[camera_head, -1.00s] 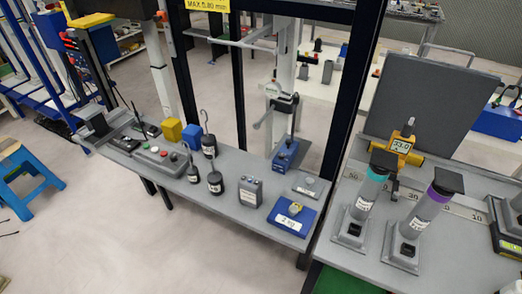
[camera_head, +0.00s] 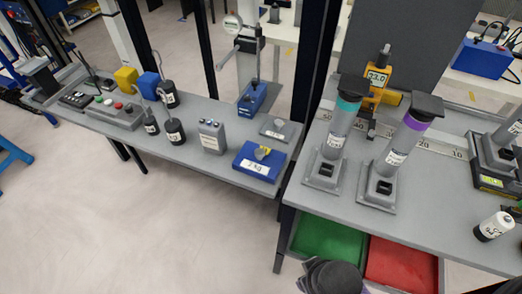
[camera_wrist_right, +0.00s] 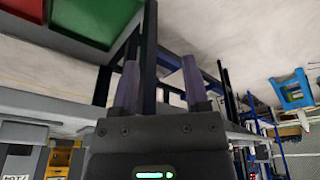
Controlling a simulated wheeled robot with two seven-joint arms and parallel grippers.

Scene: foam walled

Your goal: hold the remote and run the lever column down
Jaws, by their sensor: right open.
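The lever column (camera_head: 250,68) stands at the back of the left grey bench. It is upright, with a dark head, a grey lever pointing down to the left and a blue base. A grey button box (camera_head: 115,113) and a flat black handset (camera_head: 77,99) lie on the bench's left part; I cannot tell which is the remote. My right gripper (camera_wrist_right: 158,82) is open and empty in the right wrist view, with trays and bench frame beyond it. A dark rounded part of mine shows at the bottom of the head view. My left gripper is not in view.
Dark weights (camera_head: 174,131), a yellow block (camera_head: 126,79) and a blue block (camera_head: 149,86) crowd the left bench. Two capped tubes (camera_head: 338,130) stand on the right bench (camera_head: 330,203). Green (camera_head: 330,245) and red (camera_head: 402,262) trays are below it. Open floor lies front left.

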